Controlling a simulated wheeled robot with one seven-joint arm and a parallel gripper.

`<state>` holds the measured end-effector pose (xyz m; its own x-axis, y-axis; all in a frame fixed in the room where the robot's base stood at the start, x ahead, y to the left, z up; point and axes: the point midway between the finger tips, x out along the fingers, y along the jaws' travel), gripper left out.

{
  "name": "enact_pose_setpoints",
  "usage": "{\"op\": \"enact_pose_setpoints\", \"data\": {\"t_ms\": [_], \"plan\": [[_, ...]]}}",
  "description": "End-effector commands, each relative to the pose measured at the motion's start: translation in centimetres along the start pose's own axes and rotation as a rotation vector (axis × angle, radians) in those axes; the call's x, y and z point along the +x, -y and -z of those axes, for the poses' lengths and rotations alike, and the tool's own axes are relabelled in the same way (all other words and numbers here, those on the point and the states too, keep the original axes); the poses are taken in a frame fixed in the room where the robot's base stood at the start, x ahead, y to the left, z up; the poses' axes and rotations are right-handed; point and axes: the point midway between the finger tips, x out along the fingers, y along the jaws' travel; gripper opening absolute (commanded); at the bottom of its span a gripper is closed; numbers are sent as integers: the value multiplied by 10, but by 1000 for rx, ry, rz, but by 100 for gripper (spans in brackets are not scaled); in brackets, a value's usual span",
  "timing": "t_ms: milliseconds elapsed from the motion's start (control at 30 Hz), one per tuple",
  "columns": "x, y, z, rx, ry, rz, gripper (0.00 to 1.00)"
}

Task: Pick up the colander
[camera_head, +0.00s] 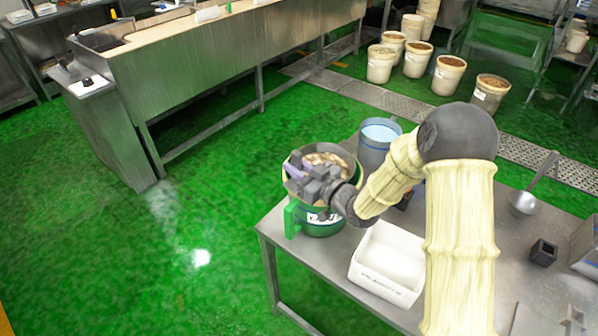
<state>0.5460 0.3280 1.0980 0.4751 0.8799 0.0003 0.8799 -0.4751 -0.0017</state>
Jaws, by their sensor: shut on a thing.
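A round, grey-rimmed vessel, which looks like the colander (345,156), is at the table's left end, with a brownish, mottled inside. It is at the top of a green container (322,228) with a pale label; I cannot tell whether it rests in it or is held just above. My gripper (303,172) reaches over the colander from the right and is shut on it, near its front left side. The fingers and wrist hide much of the colander's front and the contact itself. A small purple patch shows between the dark gripper parts.
A white bin (388,265) stands right of the container, and a grey-blue bucket (378,135) behind it. A ladle (525,203) and a small dark box (543,252) are on the metal table (330,275) at right. Green floor (220,230) lies open at left.

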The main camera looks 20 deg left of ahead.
Motion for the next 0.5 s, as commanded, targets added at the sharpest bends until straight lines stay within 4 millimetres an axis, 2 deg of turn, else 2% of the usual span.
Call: {"op": "enact_pose_setpoints", "data": {"t_ms": [500], "plan": [[0,0,77,-9,-7,1,0]]}}
